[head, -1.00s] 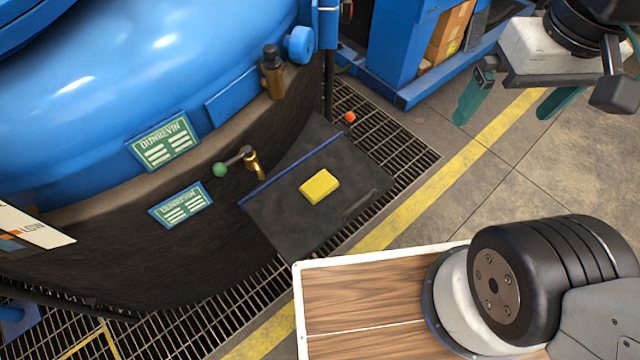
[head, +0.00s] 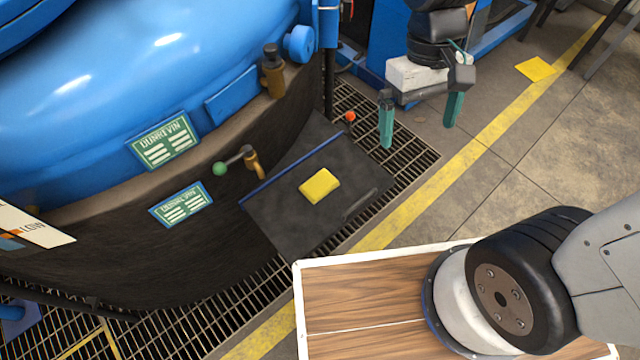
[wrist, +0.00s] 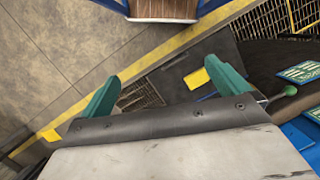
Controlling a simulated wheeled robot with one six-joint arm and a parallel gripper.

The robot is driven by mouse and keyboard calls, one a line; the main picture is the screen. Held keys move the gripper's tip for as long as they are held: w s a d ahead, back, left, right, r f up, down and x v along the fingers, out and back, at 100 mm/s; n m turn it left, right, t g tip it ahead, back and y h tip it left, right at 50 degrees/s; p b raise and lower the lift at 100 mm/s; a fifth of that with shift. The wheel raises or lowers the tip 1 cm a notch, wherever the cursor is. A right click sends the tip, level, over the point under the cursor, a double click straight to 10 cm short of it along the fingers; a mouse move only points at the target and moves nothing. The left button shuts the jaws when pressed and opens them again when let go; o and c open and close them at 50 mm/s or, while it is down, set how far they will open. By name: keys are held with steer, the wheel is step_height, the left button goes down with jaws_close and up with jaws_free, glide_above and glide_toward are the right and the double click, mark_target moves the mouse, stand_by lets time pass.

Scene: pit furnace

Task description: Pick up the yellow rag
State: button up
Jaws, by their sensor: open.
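A thick yellow folded piece (head: 320,186), which looks like the rag, lies on a dark flat panel (head: 285,215) beside the blue furnace. A flatter yellow piece (head: 536,69) lies on the floor at the far right; I cannot tell for sure which is the rag. My gripper (head: 418,136) is open and empty, with teal fingers pointing down, above and to the right of the panel in the head view. In the wrist view the thick yellow piece (wrist: 196,79) shows just left of the right finger, partly hidden by it. The flatter yellow piece (wrist: 50,134) is at lower left.
The blue furnace (head: 150,80) fills the left. A valve with a green knob (head: 220,169) and a red-orange ball (head: 350,117) stand near the panel. Floor grating (head: 410,150) surrounds it. My wood-topped base is at the bottom. Open floor lies right.

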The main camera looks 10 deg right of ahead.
steer(key=w+a+f+n, duration=0.1)
steer(key=w+a+f, duration=0.15)
steer(key=f, duration=0.35)
steer(key=w+a+f+n, duration=0.1)
steer(key=w+a+f, duration=0.1)
steer(key=a+f, duration=0.3)
steer(key=n+t, duration=0.2)
steer(key=t, duration=0.1)
glide_above(319, 183)
steer(key=shift+y, duration=0.3)
steer(key=f, duration=1.7)
steer(key=shift+w+f, duration=0.2)
steer(key=shift+f, duration=0.4)
steer(key=f, duration=0.7)
steer(key=shift+s, duration=0.2)
steer(key=c, duration=0.8)
steer(key=shift+r, duration=0.2)
